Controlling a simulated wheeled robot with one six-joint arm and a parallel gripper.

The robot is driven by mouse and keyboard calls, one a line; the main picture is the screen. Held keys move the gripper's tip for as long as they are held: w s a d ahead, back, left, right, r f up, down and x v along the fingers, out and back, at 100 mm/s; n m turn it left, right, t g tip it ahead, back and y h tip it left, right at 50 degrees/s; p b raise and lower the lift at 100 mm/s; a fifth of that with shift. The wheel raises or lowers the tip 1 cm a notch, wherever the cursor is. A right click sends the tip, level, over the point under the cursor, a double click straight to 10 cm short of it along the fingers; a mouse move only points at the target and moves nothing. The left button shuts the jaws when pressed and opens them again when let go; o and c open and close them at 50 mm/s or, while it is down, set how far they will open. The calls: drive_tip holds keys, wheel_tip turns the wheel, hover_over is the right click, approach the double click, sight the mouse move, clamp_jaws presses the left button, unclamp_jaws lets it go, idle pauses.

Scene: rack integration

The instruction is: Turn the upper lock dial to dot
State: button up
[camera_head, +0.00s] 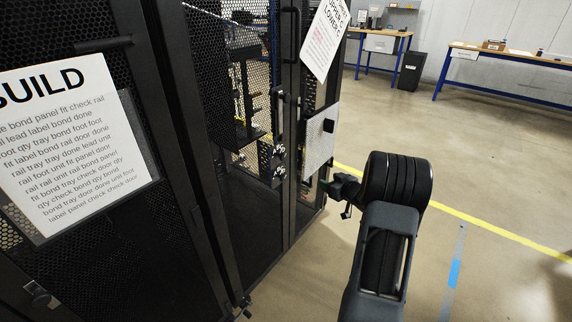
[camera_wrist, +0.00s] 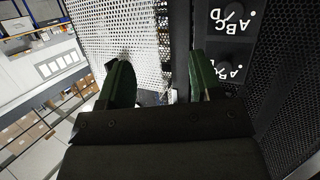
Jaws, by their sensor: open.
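Two lock dials sit one above the other on the dark rack door frame, the upper dial (camera_head: 280,150) and the lower dial (camera_head: 279,172). They are small there, and their settings cannot be read.
A light perforated panel (camera_head: 320,135) with a dark handle stands close above my gripper. Black mesh rack doors (camera_head: 185,120) fill the left, one with a BUILD sheet (camera_head: 65,140). Workbenches (camera_head: 510,58) and a black bin (camera_head: 411,71) stand far back. The floor at right is clear.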

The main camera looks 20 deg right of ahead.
sight(284, 157)
drive_tip(key=a+r+n+t+y, duration=0.1)
drive_tip(key=a+r+n+y, duration=0.2)
drive_tip(key=a+r+y, duration=0.35)
drive_tip(key=shift+y, duration=0.35)
drive_tip(key=x, duration=1.3)
drive_tip(key=shift+w+r+b, duration=0.15)
drive_tip(key=shift+w+b, duration=0.05)
drive_tip(key=shift+b, duration=0.2)
drive_tip(key=c, duration=0.9)
